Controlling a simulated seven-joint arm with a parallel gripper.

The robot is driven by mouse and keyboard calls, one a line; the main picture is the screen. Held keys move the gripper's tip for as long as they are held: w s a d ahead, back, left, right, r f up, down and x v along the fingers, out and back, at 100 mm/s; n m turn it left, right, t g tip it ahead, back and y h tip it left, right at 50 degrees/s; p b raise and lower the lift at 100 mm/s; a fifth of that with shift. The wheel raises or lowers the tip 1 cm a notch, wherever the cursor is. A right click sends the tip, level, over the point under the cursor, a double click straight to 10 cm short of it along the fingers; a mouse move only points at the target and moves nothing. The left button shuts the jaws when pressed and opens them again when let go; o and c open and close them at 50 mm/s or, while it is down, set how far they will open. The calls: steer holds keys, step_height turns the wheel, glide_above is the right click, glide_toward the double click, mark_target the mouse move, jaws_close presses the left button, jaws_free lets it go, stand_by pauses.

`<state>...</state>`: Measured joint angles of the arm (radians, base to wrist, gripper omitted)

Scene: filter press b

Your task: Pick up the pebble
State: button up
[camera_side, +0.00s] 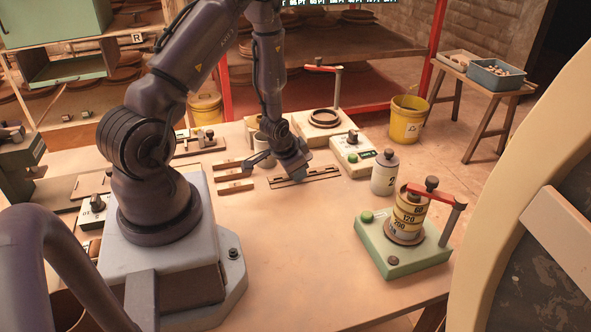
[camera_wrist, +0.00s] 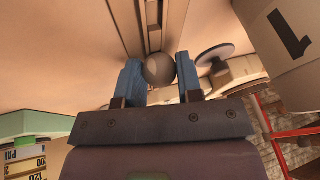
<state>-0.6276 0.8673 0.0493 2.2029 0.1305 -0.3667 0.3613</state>
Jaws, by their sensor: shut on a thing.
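The pebble (camera_wrist: 159,69) is a smooth grey round stone in the wrist view, held between the two blue fingers of my gripper (camera_wrist: 158,74). The fingers press on it from left and right. In the side view my gripper (camera_side: 292,174) points down, low over a slotted wooden strip (camera_side: 318,173) on the table. The pebble cannot be made out there. The same strip seems to run behind the pebble in the wrist view. I cannot tell whether the pebble touches it.
A canister marked 2 (camera_side: 384,178) and a green-white box (camera_side: 357,152) stand right of my gripper. A sieve stack (camera_side: 408,216) with a red lever stands at the front right. A white container marked 1 (camera_wrist: 283,35) is close by in the wrist view. The front middle table is clear.

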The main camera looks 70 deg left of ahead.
step_height(320, 180, up, 9)
steer(key=shift+f, duration=0.15)
steer(key=shift+s+a+r, duration=0.1)
steer(key=shift+r, duration=0.25)
steer(key=s+a+r+n+g+y, duration=0.15)
steer(key=a+n, duration=0.25)
steer(key=a, duration=0.9)
step_height(320, 180, up, 3)
steer(key=n+g, duration=0.2)
steer(key=n, duration=0.3)
glide_above(261, 116)
steer(key=d, duration=0.2)
steer(key=shift+s+a+f+y, duration=0.15)
steer(key=shift+y, duration=0.1)
steer(key=shift+f, duration=3)
